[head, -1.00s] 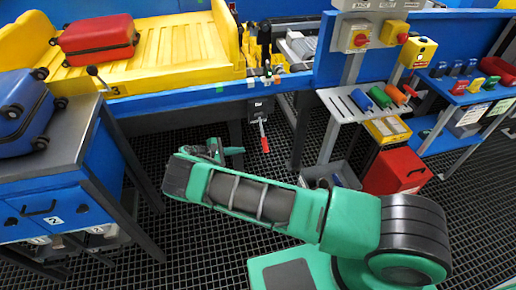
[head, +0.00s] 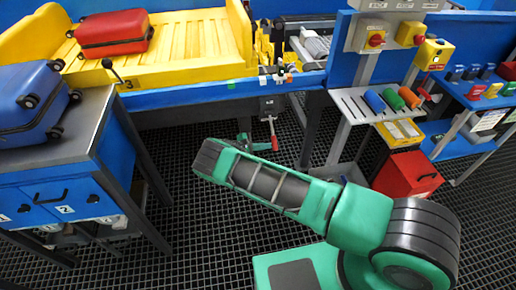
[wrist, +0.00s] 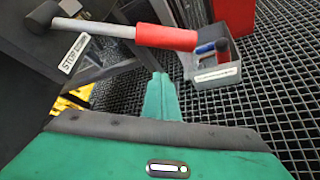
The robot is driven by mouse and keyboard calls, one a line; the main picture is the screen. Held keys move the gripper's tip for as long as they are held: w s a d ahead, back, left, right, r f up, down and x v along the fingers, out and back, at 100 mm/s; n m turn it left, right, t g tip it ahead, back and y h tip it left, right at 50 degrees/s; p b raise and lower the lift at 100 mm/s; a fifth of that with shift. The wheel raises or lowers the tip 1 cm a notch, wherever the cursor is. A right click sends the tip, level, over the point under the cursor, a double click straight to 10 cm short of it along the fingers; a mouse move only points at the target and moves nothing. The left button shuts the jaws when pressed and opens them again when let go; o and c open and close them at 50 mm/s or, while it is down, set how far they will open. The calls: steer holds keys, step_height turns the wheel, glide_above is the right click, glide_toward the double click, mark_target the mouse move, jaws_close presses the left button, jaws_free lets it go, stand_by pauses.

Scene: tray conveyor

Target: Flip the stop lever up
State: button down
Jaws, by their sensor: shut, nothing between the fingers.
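The stop lever (head: 274,142) has a grey rod and a red grip. In the head view my gripper (head: 247,142) is just left of the red grip, partly hidden by my arm. I cannot tell whether they touch.
A grey bin (wrist: 213,72) with coloured items stands on the grid floor beyond the lever. A dark table leg (head: 312,128) is right of the lever. A red box (head: 408,175) and a blue cabinet (head: 60,190) flank the open floor.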

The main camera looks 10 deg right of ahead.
mark_target(273, 133)
steer(key=shift+s+d+r, duration=0.1)
steer(key=shift+s+r, duration=0.45)
steer(key=shift+r, duration=0.3)
steer(key=shift+s+d+r, duration=0.1)
steer(key=shift+s+r, duration=0.45)
steer(key=shift+r, duration=0.25)
steer(key=shift+r, duration=0.15)
